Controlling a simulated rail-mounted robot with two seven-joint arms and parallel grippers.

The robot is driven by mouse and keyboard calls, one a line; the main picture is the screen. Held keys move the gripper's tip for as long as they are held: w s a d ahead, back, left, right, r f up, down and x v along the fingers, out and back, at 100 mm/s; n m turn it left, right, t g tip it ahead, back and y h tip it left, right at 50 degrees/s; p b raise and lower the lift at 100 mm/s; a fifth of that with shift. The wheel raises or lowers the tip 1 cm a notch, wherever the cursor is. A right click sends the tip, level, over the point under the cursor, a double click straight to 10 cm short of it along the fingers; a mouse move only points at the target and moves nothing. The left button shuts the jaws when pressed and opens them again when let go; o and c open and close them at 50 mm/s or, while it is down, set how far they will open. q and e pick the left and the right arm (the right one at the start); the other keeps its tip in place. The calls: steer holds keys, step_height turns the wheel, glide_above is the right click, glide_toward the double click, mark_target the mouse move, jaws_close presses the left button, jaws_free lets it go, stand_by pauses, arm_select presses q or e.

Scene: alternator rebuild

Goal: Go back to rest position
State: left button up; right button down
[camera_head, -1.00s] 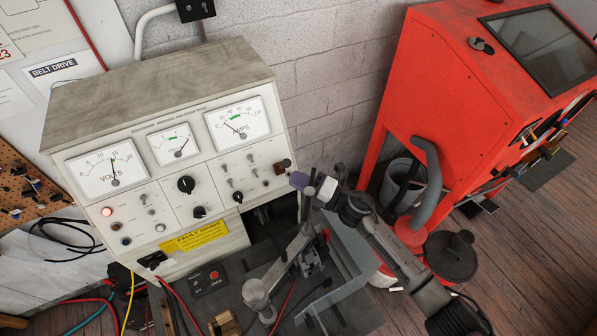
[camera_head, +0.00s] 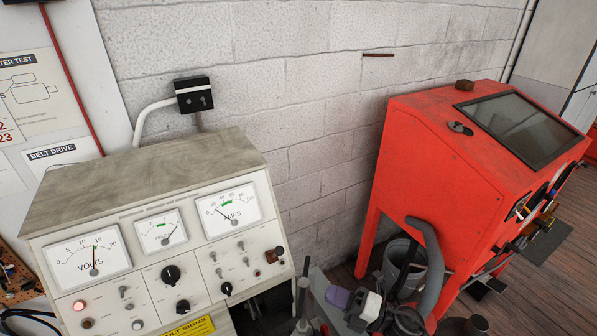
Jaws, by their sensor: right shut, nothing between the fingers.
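My left gripper is not in view. The alternator test bench (camera_head: 150,185) stands at the left with its volts (camera_head: 92,258) and amps (camera_head: 229,212) meters, switches and knobs. A red lamp (camera_head: 79,306) is lit.
A red blasting cabinet (camera_head: 430,160) with a dark window stands at the right. The block wall (camera_head: 310,90) is behind.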

steer(key=w+d+m+t+h, duration=0.75)
steer(key=m+h, duration=0.25)
steer(key=m, duration=0.2)
steer(key=s+d+r+m+g+h, duration=0.2)
steer(key=s+d+r+m+h, duration=0.3)
steer(key=m+h, duration=0.6)
arm_select(q)
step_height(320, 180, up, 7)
steer(key=p, duration=0.7)
arm_select(e)
steer(key=s+f+m+g+y, duration=0.1)
steer(key=s+f+m+g, duration=0.1)
steer(key=s, duration=1)
steer(key=s+f+m+g+y, duration=0.1)
steer(key=s+f+g, duration=0.4)
steer(key=s, duration=0.7)
steer(key=s+a+f+m+g+y, duration=0.1)
steer(key=s+f+m+g, duration=0.2)
steer(key=s, duration=0.9)
step_height(320, 180, down, 3)
steer(key=shift+s+f+m+g, duration=0.1)
steer(key=shift+s+m+g, duration=0.25)
steer(key=shift+m, duration=0.25)
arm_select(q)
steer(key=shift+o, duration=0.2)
arm_select(e)
steer(key=shift+w+a, duration=0.1)
